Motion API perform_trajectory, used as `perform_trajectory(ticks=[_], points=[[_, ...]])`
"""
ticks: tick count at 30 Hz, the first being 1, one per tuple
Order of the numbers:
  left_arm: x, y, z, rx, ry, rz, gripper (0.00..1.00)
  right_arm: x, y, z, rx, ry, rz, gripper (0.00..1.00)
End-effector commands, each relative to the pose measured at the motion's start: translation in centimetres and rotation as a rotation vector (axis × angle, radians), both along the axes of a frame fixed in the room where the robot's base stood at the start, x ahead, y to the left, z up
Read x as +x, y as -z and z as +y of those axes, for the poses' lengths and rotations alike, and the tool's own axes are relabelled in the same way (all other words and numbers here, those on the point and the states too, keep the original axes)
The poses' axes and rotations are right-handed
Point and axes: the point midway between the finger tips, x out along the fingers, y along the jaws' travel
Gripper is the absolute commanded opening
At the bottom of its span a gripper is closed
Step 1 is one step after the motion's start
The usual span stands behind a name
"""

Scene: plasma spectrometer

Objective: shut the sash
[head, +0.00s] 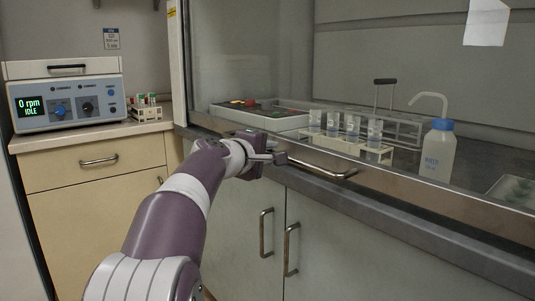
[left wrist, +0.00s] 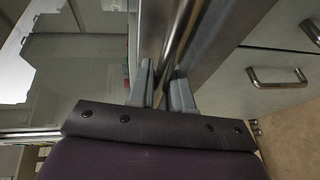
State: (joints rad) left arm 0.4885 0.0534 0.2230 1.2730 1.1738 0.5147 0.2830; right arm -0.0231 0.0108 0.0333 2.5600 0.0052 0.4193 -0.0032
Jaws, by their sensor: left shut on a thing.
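The sash is a clear glass pane with a metal lower rail (head: 420,194) across the front of the fume hood. A bar handle (head: 335,174) sticks out from the rail. My left gripper (head: 277,158) is at the left end of this handle and shut on it. In the left wrist view the two grey fingertips (left wrist: 163,88) close around the metal bar (left wrist: 181,32), beside the glass. The rail sits low, close above the grey front ledge (head: 400,211); I cannot tell how wide any gap is. My right gripper is not in view.
Cabinet doors with handles (head: 266,233) lie below the ledge. A centrifuge (head: 66,100) and a tube rack (head: 147,113) stand on the left counter.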

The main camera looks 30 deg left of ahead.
Motion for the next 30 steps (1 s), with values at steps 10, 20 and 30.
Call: perform_trajectory(ticks=[10, 20, 30], points=[[0.2, 1.1, -0.1, -0.003, 0.007, 0.021, 0.40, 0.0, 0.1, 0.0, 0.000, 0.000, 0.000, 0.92], [0.0, 0.6, 0.0, -0.002, 0.004, 0.012, 0.40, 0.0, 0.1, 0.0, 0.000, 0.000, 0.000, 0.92], [-5.4, -0.6, 0.0, -0.001, 0.000, 0.009, 0.40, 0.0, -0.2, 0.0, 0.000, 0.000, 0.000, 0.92]])
